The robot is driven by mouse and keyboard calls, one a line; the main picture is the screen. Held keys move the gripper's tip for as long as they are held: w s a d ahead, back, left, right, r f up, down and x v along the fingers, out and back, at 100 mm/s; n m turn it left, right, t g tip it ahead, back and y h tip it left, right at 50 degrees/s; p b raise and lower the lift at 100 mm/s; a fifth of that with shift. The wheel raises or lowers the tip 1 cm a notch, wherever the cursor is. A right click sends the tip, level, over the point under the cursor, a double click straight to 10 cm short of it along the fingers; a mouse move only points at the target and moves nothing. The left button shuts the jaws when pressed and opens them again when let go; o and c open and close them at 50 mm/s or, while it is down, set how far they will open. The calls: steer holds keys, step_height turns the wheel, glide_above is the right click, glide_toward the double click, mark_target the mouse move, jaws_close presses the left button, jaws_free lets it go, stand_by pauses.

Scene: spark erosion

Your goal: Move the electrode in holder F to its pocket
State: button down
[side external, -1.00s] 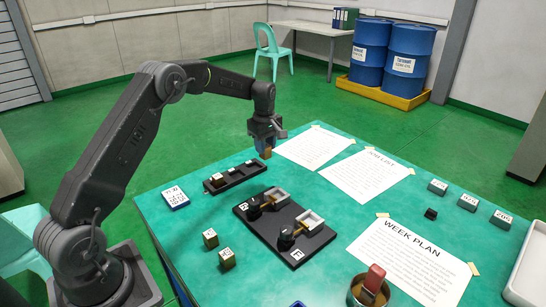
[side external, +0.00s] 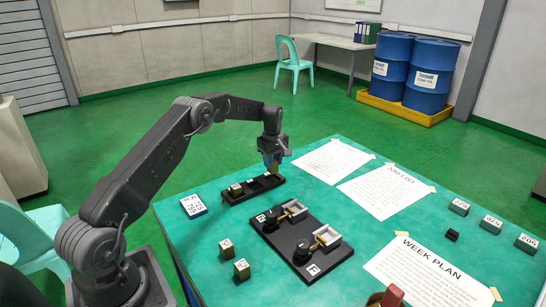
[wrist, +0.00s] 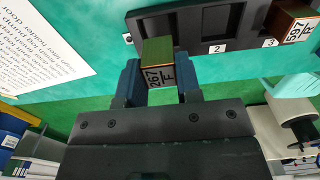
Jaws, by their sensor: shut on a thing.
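My gripper (wrist: 158,62) is shut on a small electrode block (wrist: 158,76), with a greenish face and a copper edge, marked "267 F". In the side view my gripper (side external: 273,160) is over the far end of the black pocket tray (side external: 236,200). In the wrist view the electrode overlaps the near edge of the tray (wrist: 240,40), in front of its leftmost pocket (wrist: 180,25). Whether it touches the tray cannot be told. Holder F (side external: 325,240), a cup with a brass clamp and black knob on a black base (side external: 290,262), looks empty.
Pocket 3 in the wrist view holds a block marked "597 R" (wrist: 290,20); pocket 2 (wrist: 218,20) looks empty. A second holder (side external: 292,210) shares the base. Two loose blocks (side external: 227,250) (side external: 241,270) stand left of it. Papers (side external: 385,190) and grey labelled blocks (side external: 491,224) lie rightward.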

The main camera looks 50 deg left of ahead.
mark_target(273, 171)
steer(key=shift+f, duration=1.85)
steer(key=shift+f, duration=0.2)
steer(key=c, duration=0.7)
jaws_free()
steer(key=shift+c, duration=0.2)
steer(key=shift+f, duration=0.1)
step_height(273, 171, up, 12)
steer(key=shift+r, duration=1)
